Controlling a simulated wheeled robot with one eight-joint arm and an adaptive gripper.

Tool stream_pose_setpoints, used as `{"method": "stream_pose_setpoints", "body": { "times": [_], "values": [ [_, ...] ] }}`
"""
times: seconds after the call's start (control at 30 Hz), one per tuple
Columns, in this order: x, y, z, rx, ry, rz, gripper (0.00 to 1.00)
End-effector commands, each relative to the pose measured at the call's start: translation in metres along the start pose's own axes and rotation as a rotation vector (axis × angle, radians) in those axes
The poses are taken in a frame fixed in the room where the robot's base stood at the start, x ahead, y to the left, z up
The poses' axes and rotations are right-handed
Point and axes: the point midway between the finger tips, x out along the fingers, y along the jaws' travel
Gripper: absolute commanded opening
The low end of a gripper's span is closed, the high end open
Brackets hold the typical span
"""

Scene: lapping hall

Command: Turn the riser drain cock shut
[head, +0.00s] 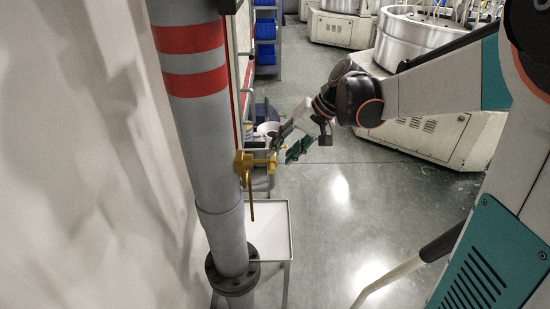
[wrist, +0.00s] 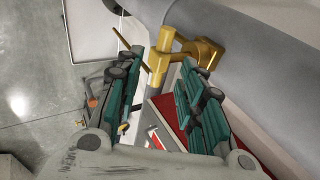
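The grey riser pipe (head: 205,130) with red bands stands upright at the left in the head view and crosses the upper right of the wrist view (wrist: 235,25). A brass drain cock (head: 256,163) projects from its right side, its flat lever (head: 251,203) hanging down along the pipe. My gripper (head: 283,149) is just right of the cock. In the wrist view my gripper (wrist: 161,63) has its two teal-padded fingers apart, with the brass cock body (wrist: 168,50) ahead of and between the tips. The thin lever (wrist: 130,46) passes by the left fingertip. Contact cannot be told.
A white-topped stand (head: 272,228) is beneath the cock, beside the pipe's dark flange (head: 232,274). A pale wall is left of the pipe. Blue bins (head: 265,30) on a rack and large machines (head: 412,38) stand behind.

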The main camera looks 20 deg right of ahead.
Motion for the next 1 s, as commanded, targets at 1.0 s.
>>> {"method": "stream_pose_setpoints", "body": {
  "times": [1.0],
  "values": [
    [-0.059,-0.006,0.002,-0.041,0.009,0.023,0.36]
  ]
}}
